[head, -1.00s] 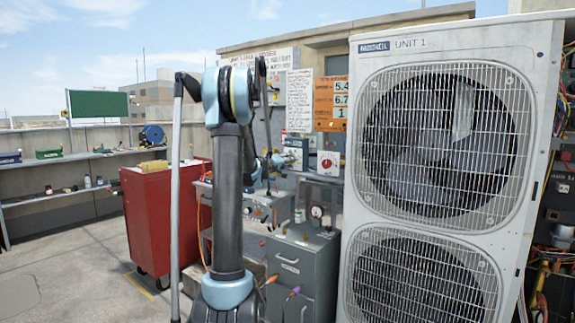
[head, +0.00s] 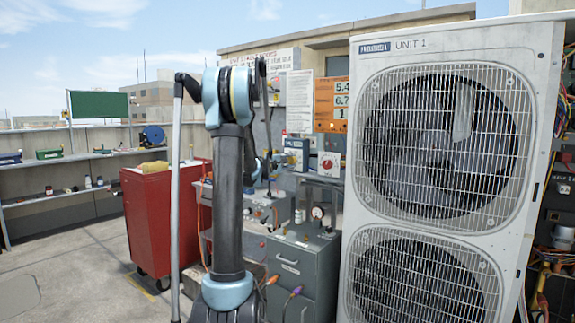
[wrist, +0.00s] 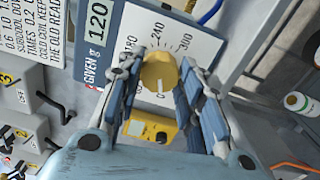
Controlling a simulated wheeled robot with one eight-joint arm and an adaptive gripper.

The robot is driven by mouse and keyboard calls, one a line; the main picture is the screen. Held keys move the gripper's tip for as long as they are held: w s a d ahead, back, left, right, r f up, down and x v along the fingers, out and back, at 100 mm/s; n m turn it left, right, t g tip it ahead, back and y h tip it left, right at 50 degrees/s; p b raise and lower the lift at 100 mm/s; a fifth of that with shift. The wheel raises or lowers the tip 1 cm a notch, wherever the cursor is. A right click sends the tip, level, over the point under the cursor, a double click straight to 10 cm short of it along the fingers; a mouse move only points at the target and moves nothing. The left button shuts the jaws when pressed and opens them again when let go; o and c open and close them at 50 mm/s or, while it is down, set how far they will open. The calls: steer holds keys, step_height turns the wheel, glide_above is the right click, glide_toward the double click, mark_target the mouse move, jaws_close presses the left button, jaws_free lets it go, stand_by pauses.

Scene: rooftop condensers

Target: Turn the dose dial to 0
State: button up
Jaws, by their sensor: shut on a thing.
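The dose dial is a round yellow-gold knob (wrist: 158,72) on a white scale plate, part of a blue-and-white panel (wrist: 115,40) reading "120" and "GIVEN g". Scale numbers 180, 240 and 300 show around the knob, and a mark like a 0 shows at its lower edge. The knob's pointer is not clear. My gripper (wrist: 158,80) has its two blue fingers on either side of the knob and is shut on it. In the head view my gripper (head: 277,160) is small beside the blue-and-white box (head: 296,150); the knob is not distinguishable there.
A yellow device (wrist: 152,128) lies below the knob between my fingers. Grey switch boxes (wrist: 25,135) with black levers stand at left. A white box with a red dial (head: 329,165) stands beside the panel. The large condenser (head: 450,120) blocks the right side.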

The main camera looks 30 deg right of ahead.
steer(key=shift+s+n, duration=0.15)
steer(key=shift+n, duration=0.15)
stand_by(0.4)
steer(key=o, duration=1.1)
steer(key=shift+d, duration=0.1)
steer(key=shift+c, duration=0.2)
steer(key=v, duration=1.2)
steer(key=shift+f, duration=0.1)
